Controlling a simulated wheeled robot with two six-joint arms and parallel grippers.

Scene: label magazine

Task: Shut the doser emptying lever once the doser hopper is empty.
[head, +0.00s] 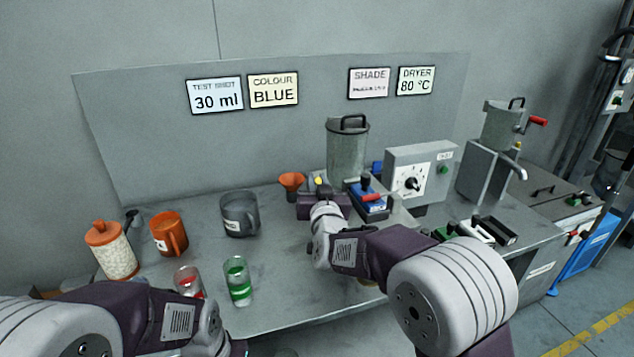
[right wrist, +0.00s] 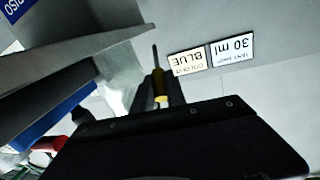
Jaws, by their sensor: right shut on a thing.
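A grey cylindrical hopper (head: 347,150) with a dark handle on top stands at the back middle of the bench; I take it as the doser hopper. Its inside does not show, so I cannot tell whether it is empty. My right gripper (head: 319,187) is in front of its base, at a small yellow-ended lever (head: 318,181). In the right wrist view, the lever (right wrist: 160,88) has a thin metal rod and sits between the fingers, which are shut on it. My left arm comes in at lower left; its gripper is out of the picture.
Red and green glasses (head: 238,281) are near the front. A blue, red-handled device (head: 368,199) is close right of my gripper.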

